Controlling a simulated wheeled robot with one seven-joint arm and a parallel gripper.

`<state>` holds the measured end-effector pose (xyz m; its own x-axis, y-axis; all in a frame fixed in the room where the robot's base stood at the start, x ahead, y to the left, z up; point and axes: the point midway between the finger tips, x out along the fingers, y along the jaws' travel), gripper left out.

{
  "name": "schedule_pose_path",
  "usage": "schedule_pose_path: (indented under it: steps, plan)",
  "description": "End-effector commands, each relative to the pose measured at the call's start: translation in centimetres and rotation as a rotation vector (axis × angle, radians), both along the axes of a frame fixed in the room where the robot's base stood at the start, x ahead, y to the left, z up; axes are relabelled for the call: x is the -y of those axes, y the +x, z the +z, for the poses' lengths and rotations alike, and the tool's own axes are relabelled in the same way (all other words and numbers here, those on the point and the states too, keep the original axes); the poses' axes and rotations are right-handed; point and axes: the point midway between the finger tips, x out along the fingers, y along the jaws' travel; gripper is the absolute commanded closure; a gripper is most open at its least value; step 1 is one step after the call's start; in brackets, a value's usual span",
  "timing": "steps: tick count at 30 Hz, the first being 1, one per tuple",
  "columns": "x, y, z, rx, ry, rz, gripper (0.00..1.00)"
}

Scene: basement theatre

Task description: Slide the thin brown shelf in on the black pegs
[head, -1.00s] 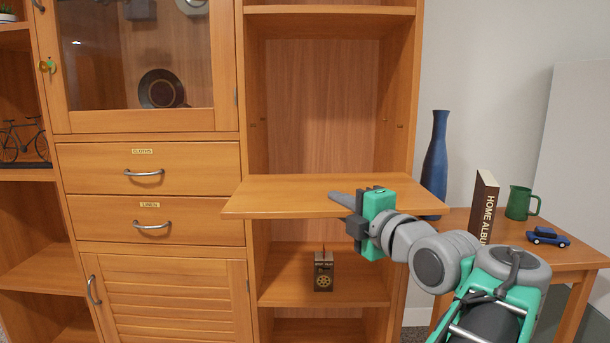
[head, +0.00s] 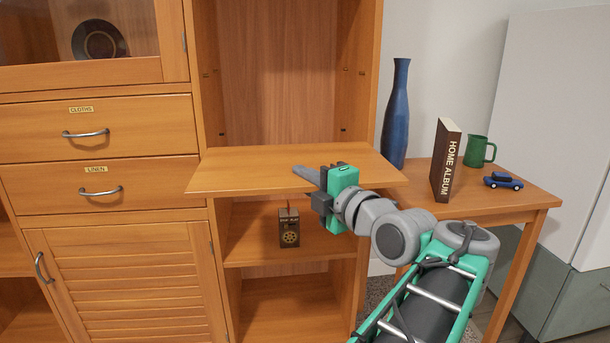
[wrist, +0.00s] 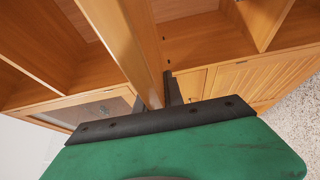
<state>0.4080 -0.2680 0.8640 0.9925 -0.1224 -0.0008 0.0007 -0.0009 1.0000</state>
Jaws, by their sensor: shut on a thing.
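The thin brown shelf (head: 255,175) is level in front of the open cabinet bay, at about the height of the drawers. My gripper (head: 318,190) is shut on its front edge, right of the middle. In the wrist view the shelf (wrist: 138,45) shows edge-on between the fingers (wrist: 155,95). Small black pegs show on the bay's walls, one on the left (head: 221,134) and one on the right (head: 343,130), a little above the shelf in the picture. Higher up are brass-coloured pegs (head: 362,72). The shelf looks wider than the bay opening from here.
A dark box with a gear emblem (head: 289,228) stands on the fixed shelf below (head: 248,250). At right a side table (head: 490,209) holds a blue vase (head: 395,115), a book (head: 446,160), a green jug (head: 478,151) and a toy car (head: 503,180). Drawers (head: 95,128) are at left.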

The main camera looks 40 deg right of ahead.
Motion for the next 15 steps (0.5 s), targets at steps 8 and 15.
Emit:
schedule_pose_path:
  steps: [8,15]
  plan:
    - [1.2,2.1,0.3,0.004,-0.006,0.004,1.0]
    - [2.5,3.7,0.3,0.004,-0.005,0.003,1.0]
